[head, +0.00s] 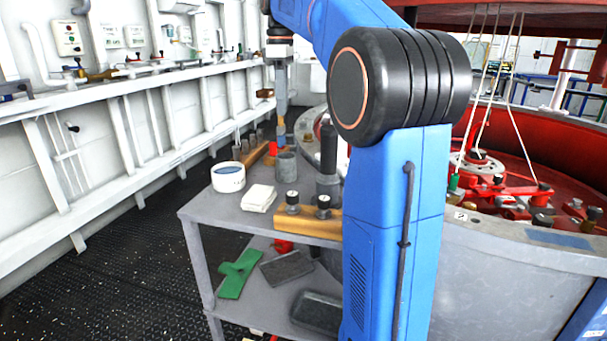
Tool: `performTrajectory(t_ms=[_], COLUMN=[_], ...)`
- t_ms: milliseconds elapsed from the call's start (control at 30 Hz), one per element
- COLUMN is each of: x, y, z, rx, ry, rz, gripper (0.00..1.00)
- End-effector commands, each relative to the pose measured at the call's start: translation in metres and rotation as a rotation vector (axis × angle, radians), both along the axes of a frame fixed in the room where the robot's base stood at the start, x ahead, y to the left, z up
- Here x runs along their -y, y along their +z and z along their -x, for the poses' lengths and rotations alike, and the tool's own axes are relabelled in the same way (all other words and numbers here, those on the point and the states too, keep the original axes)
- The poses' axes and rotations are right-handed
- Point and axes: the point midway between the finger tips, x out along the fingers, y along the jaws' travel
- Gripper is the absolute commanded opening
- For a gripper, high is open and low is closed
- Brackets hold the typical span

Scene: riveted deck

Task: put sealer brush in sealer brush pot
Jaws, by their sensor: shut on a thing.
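My gripper (281,108) hangs over the back of the grey cart and is shut on the sealer brush (281,127). Only a small part of the brush shows below the fingers, brownish and blue. A grey open cylinder (286,166), which looks like the sealer brush pot, stands upright on the cart top. The brush appears above this pot in the picture, and a gap shows between them. How well it lines up in depth I cannot tell.
The cart top (240,215) also holds a white tub (228,177), a folded white cloth (259,197), a wooden block (305,226) with dark knobs, a dark upright cylinder (328,148) and a red item (272,149). Green and grey pieces lie on the lower shelf.

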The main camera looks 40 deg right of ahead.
Motion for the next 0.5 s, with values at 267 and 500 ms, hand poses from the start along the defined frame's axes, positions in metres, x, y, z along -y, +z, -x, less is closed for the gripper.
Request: performTrajectory(t_ms=[267, 500], x=[0.000, 0.000], y=[-0.026, -0.056], z=[0.001, 0.000], rx=[-0.004, -0.003], ry=[0.000, 0.000], rz=[0.003, 0.003], gripper=[0.00, 0.00])
